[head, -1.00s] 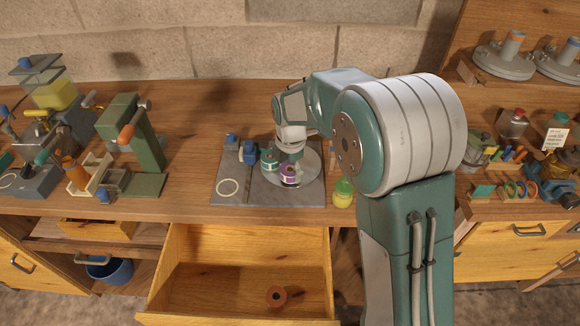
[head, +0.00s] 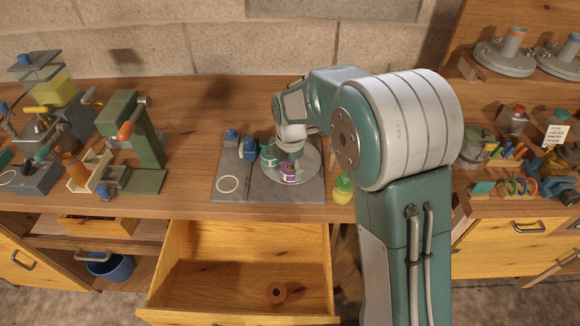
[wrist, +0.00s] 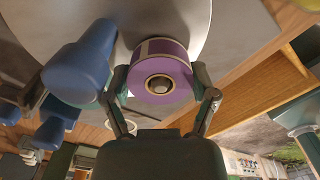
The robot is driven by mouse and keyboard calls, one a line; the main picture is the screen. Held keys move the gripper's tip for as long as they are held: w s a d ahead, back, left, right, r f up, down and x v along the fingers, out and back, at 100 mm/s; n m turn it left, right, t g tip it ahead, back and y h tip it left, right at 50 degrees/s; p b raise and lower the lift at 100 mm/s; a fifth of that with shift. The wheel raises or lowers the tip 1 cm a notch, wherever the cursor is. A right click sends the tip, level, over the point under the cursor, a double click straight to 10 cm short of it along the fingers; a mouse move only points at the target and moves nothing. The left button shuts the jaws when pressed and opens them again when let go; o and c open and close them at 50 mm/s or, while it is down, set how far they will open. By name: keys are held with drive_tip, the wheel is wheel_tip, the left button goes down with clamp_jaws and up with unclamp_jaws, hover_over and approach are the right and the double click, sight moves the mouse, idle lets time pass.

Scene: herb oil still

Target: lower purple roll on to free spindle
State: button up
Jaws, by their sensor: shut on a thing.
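My gripper (wrist: 160,98) is shut on the purple roll (wrist: 150,60), with one finger on each side of it in the wrist view. The roll has a pale band and a brass-coloured ring round its dark centre hole. In the head view the purple roll (head: 288,172) is under my wrist, at the near part of the pale round plate (head: 312,168). A teal roll (head: 269,157) stands close to its left.
The plate is on a grey base (head: 232,170) with blue parts (head: 248,149) at its left; a blue part (wrist: 80,62) is close beside my left finger. A yellow-green bottle (head: 342,190) stands to the right.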

drive_tip(key=shift+f, duration=0.2)
drive_tip(key=o, duration=1)
drive_tip(key=shift+r, duration=0.1)
drive_tip(key=shift+r, duration=3.45)
